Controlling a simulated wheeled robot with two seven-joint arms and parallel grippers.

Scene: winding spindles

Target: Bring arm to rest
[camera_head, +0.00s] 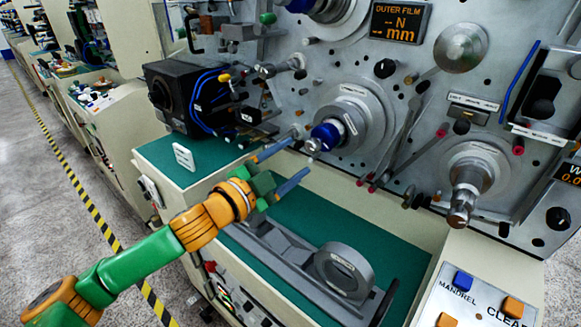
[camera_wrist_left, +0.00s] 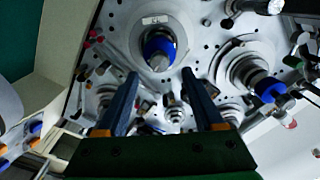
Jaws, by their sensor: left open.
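My left arm (camera_head: 140,262), green and orange, reaches in from the lower left of the head view toward the grey machine panel. Its left gripper (camera_head: 301,155) is open, with two blue-grey fingers spread apart and nothing held between them. The fingers point toward a winding spindle (camera_head: 355,118) with a blue end (camera_head: 325,138), and the tips appear close to it. In the left wrist view the open fingers (camera_wrist_left: 160,76) frame the panel, and a blue-ringed spindle (camera_wrist_left: 159,46) shows beyond them. I cannot tell whether a finger touches anything. My right gripper is in neither view.
A green work surface (camera_head: 290,215) lies under the gripper, carrying a grey fixture with a ring (camera_head: 345,268). A black box with blue cables (camera_head: 185,98) stands left of the spindle. Another metal spindle (camera_head: 466,190) juts out at right. A button panel (camera_head: 480,290) is at lower right.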

